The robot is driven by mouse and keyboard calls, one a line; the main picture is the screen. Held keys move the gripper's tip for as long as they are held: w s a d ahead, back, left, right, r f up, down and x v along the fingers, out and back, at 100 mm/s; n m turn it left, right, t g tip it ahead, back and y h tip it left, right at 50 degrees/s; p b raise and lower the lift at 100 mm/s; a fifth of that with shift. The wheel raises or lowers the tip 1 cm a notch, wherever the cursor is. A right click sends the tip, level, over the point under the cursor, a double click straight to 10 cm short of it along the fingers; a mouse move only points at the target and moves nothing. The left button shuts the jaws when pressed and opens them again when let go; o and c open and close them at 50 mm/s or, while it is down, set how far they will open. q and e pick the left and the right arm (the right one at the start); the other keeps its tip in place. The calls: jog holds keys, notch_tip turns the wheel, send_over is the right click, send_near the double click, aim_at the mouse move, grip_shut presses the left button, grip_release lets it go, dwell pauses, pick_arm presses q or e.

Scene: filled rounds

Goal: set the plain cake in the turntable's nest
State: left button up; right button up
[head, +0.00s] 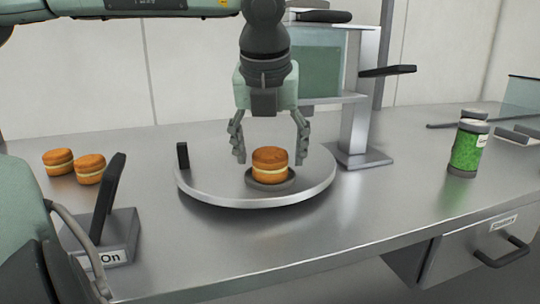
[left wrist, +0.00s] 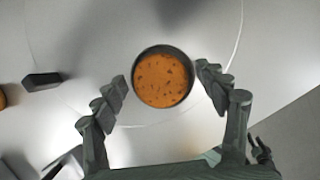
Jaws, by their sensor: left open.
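An orange-brown round cake (head: 270,164) with a pale band around its middle sits level in the dark round nest (head: 254,184) on the silver turntable (head: 215,187). In the left wrist view the cake (left wrist: 162,80) lies inside the dark ring of the nest (left wrist: 151,48). My left gripper (head: 270,160) points down over it, open. Its fingers stand on either side of the cake, apart from it, with nothing between them but the cake; they also show in the left wrist view (left wrist: 162,76). My right gripper is not in view.
Two similar banded cakes (head: 58,161) (head: 89,168) sit on the counter at left. A black lever (head: 107,198) on a base marked "On" stands in front of them. A black knob (head: 183,155) rises from the turntable's rim. A metal stand (head: 356,130) is behind; a green jar (head: 466,148) is right.

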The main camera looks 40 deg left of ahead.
pick_arm(q)
jog(key=v, duration=1.1)
jog(key=shift+s+d+f, duration=0.1)
jog(key=shift+f, duration=0.05)
